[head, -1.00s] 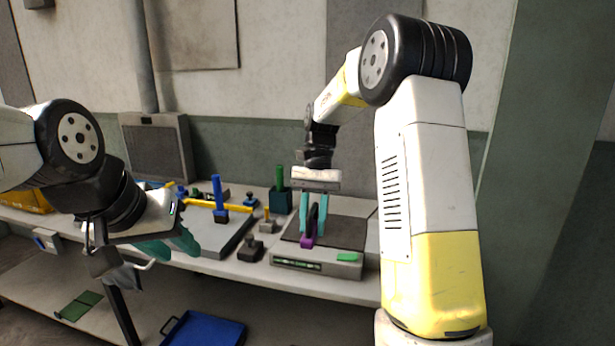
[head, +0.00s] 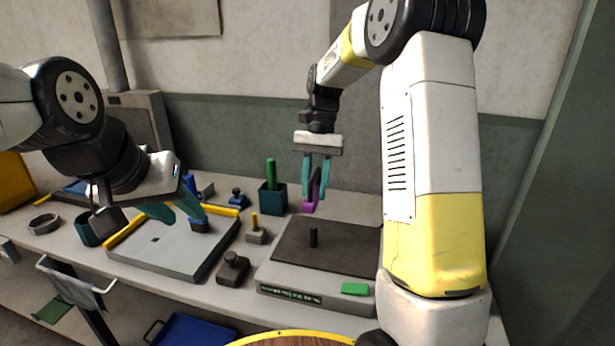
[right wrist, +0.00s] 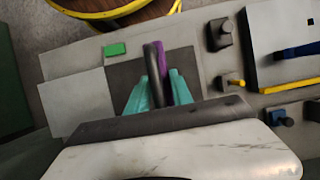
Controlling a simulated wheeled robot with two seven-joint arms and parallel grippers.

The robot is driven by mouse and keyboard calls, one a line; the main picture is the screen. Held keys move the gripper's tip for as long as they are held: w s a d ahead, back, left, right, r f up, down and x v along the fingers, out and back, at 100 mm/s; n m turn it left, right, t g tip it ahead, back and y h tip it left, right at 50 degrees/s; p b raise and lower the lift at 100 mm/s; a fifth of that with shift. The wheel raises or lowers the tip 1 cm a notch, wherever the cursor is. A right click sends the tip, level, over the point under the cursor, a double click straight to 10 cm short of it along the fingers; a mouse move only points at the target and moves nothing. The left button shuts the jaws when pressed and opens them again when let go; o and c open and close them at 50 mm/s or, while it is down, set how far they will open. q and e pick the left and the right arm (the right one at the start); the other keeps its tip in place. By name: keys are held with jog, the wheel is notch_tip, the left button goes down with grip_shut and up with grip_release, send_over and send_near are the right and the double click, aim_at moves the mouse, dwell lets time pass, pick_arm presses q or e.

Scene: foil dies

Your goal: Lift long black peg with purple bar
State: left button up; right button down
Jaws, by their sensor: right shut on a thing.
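My right gripper (head: 315,182) is shut on a dark curved piece with a purple bar (head: 310,207) at its lower end. It is held upright, and the purple end appears above the back of the dark pad. In the right wrist view the black peg (right wrist: 152,72) curves between the teal fingers (right wrist: 158,92), and the purple bar (right wrist: 161,62) lies alongside it.
The grey base under the pad has a green button (head: 355,289). A dark block (head: 233,268), a yellow-pegged block (head: 256,234) and a teal holder with a green peg (head: 272,198) stand to its left. A grey tray (head: 165,258) lies under my left gripper.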

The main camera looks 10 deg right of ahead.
aim_at(315, 172)
jog(key=shift+f, duration=3.6)
jog(key=shift+r, duration=0.15)
jog(key=shift+r, duration=5.4)
